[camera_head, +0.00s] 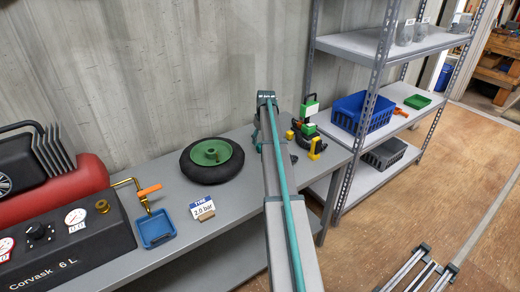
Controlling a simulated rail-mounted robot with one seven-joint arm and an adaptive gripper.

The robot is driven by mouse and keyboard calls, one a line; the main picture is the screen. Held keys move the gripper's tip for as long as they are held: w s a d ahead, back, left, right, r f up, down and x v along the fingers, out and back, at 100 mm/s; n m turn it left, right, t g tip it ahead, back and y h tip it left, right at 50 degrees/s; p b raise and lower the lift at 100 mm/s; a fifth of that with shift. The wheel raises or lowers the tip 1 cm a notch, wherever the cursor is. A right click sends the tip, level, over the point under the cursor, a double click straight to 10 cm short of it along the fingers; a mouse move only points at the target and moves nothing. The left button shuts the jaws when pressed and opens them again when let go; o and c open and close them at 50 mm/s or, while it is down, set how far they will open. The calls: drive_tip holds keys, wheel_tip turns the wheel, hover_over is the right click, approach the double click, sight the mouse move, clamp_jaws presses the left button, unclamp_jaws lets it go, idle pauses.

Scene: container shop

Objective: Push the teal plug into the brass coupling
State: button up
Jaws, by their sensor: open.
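The brass coupling (102,206) is a small round knob-like fitting on the right part of the dark panel of a compressor marked "Corvask 6 L" (70,240). Nothing is seen attached to it. I cannot make out the teal plug anywhere in this view. My grey and teal arm rises from the bottom centre across the bench, with its far bend in front of the back wall. It hides part of the bench behind it. My gripper does not show; the arm may hide it.
A brass valve with an orange handle (149,190), a blue tray (157,229), a tyre sign (202,208) and a wheel with a green hub (211,152) stand on the bench. Green, black and yellow items (314,148) are right of my arm, before shelves (385,45) with bins.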

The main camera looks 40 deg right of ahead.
sight(260, 145)
drive_tip(key=shift+w+f+p, duration=0.2)
drive_tip(key=shift+f+p, duration=0.35)
drive_tip(key=shift+f, duration=0.75)
drive_tip(key=shift+w+f+p, duration=0.2)
drive_tip(key=shift+f+p, duration=0.3)
drive_tip(key=shift+f, duration=0.75)
clamp_jaws()
drive_tip(key=shift+r, duration=0.1)
drive_tip(key=shift+r+b, duration=0.45)
drive_tip(key=s+a+r+b, duration=0.4)
drive_tip(key=s+a+r, duration=0.5)
drive_tip(key=r, duration=0.3)
drive_tip(key=shift+a+b, duration=0.35)
drive_tip(key=shift+a, duration=0.5)
